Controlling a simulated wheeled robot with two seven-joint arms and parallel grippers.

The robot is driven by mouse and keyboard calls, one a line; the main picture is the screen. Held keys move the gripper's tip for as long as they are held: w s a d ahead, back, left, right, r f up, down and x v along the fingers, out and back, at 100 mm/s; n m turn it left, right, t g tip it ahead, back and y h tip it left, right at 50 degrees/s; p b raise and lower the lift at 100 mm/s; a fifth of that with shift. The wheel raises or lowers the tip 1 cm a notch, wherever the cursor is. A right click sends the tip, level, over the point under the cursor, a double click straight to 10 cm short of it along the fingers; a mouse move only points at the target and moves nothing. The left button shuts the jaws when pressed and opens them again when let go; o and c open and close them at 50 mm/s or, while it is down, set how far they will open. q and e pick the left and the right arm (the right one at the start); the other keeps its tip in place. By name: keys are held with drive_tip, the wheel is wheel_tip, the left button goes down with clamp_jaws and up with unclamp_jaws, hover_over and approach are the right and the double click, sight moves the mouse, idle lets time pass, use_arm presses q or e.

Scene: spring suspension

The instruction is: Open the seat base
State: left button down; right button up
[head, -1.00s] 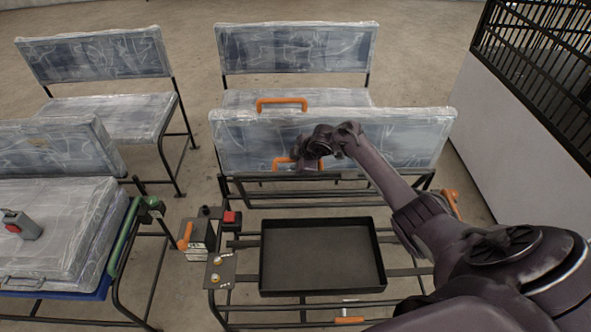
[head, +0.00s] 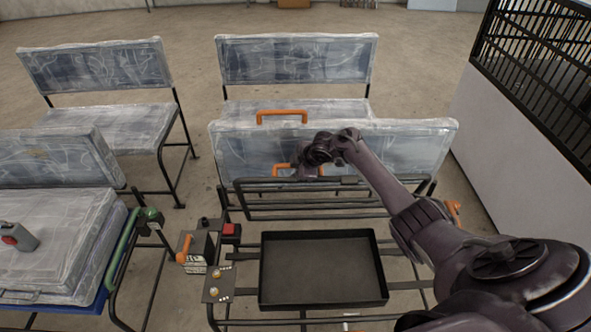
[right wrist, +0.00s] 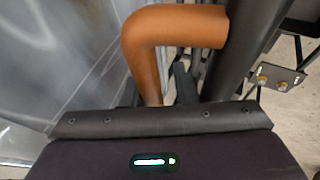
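The plastic-wrapped seat panel, which looks like the seat base (head: 400,150), stands nearly upright on the dark frame behind the black tray (head: 265,268). An orange handle (head: 283,168) sits low on its near face, and another orange handle (head: 281,115) shows at its top edge. My right gripper (head: 305,170) is at the lower handle, its arm reaching in from the right. In the right wrist view the orange handle (right wrist: 175,25) lies close in front of the gripper body. The finger closure is hidden. My left gripper does not show.
A control box with an orange lever (head: 184,250) and a red block (head: 231,230) are left of the tray. Another wrapped seat (head: 65,225) with a green bar is at the left. Wrapped chairs (head: 295,60) stand behind. A railed wall (head: 490,140) bounds the right.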

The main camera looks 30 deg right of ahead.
drive_tip(key=p+v, duration=0.1)
drive_tip(key=v, duration=0.6)
drive_tip(key=shift+s+r, duration=0.25)
drive_tip(key=shift+r, duration=0.05)
drive_tip(key=shift+d, duration=0.1)
